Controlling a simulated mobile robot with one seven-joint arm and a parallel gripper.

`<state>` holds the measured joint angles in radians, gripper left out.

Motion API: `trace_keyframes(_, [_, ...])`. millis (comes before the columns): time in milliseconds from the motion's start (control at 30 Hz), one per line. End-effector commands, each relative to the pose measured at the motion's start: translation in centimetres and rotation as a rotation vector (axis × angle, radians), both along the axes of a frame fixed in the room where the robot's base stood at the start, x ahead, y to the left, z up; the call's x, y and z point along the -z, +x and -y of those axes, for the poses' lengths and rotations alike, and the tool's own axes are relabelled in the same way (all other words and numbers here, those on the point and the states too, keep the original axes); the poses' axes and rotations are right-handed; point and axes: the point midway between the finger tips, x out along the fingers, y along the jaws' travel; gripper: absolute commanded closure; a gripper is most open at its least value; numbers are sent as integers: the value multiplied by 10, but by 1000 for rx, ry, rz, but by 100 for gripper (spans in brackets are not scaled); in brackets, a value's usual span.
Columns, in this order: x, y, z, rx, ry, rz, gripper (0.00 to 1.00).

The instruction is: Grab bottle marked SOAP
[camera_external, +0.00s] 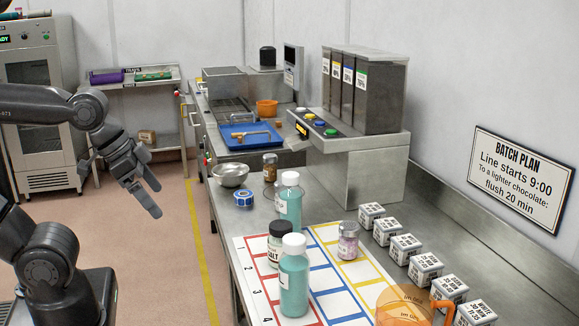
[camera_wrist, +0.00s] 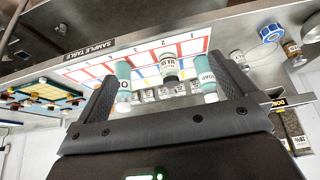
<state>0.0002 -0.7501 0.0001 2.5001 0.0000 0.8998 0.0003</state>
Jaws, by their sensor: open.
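The bottle marked SOAP (camera_wrist: 206,76) is teal with a white cap; its label reads in the wrist view, beside my right-hand finger. By its place near the blue tape roll, it matches the farther teal bottle (camera_external: 290,205) in the external view. A similar teal bottle (camera_external: 294,280) stands nearer on the mat; its label is only partly visible in the wrist view (camera_wrist: 123,78). A dark-lidded jar marked SALT (camera_external: 280,243) stands between them. My gripper (camera_external: 138,192) is open and empty, over the floor left of the table, apart from the bottles.
The marked mat (camera_external: 255,262) bears the nearer bottle. A blue tape roll (camera_external: 243,199), steel bowl (camera_external: 230,175) and brown jar (camera_external: 270,167) lie beyond. A pinkish jar (camera_external: 348,241) and several white-labelled boxes (camera_external: 405,249) stand right. An orange-handled transparent vessel (camera_external: 403,305) is at the near edge.

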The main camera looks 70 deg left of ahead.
Motion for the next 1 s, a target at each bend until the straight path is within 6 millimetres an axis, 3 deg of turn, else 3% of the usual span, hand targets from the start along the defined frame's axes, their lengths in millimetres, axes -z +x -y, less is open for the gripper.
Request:
trace_keyframes(400, [0, 0, 0, 0, 0, 0, 0])
trace_keyframes(833, [0, 0, 0, 0, 0, 0, 35])
trace_keyframes(1000, [0, 0, 0, 0, 0, 0, 35])
